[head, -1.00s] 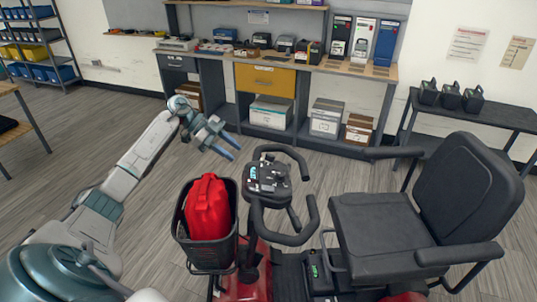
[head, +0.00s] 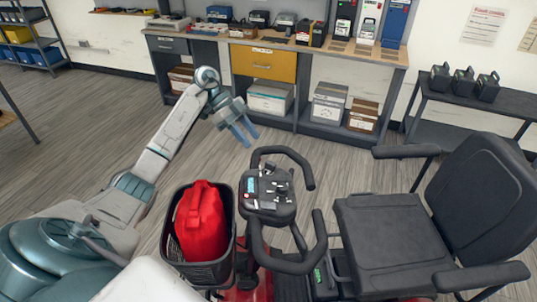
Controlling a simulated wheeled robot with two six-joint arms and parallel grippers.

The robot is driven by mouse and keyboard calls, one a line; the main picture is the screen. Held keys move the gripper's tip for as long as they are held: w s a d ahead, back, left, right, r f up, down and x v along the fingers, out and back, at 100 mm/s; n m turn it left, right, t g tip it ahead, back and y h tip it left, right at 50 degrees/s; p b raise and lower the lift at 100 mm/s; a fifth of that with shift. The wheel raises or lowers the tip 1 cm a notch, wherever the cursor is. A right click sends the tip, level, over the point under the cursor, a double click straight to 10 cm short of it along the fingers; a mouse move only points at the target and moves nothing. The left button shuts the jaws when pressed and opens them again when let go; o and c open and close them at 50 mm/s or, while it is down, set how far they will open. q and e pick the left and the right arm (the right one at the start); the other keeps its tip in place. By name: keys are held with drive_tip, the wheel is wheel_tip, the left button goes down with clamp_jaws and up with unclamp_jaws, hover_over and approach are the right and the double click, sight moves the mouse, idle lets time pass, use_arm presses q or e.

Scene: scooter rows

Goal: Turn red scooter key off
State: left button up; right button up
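The red scooter (head: 257,287) stands in front of me, its red body low in the picture and largely hidden. Its control console (head: 267,190) sits between black loop handlebars (head: 302,262) and has a small lit screen. I cannot make out the key; it is too small to tell. My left gripper (head: 246,135) is open and empty, its two blue fingers apart and pointing down. It is above and left of the console in the picture, not touching it. My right gripper is not in view.
A black basket (head: 222,270) with a red bag or can (head: 201,222) is on the scooter's front. The black seat (head: 395,232) is at right. A workbench (head: 385,70) with a yellow drawer stands behind. A dark table (head: 512,112) holds black batteries.

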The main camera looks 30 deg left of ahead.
sight(268, 161)
use_arm(q)
drive_tip(key=d, duration=0.1)
drive_tip(key=d+f+p, duration=0.1)
drive_tip(key=d+f, duration=0.1)
drive_tip(key=d, duration=0.1)
drive_tip(key=shift+s+f, duration=0.1)
drive_tip(key=shift+s, duration=0.3)
drive_tip(key=x, duration=0.1)
drive_tip(key=p+x, duration=0.1)
drive_tip(key=x, duration=0.3)
drive_tip(key=shift+w+a+f+p, duration=0.2)
drive_tip(key=shift+w+f+p, duration=0.05)
drive_tip(key=shift+p, duration=0.05)
drive_tip(key=shift+s+d+f, duration=0.1)
drive_tip(key=shift+d+f, duration=0.15)
drive_tip(key=shift+d, duration=0.05)
drive_tip(key=shift+c, duration=0.5)
clamp_jaws()
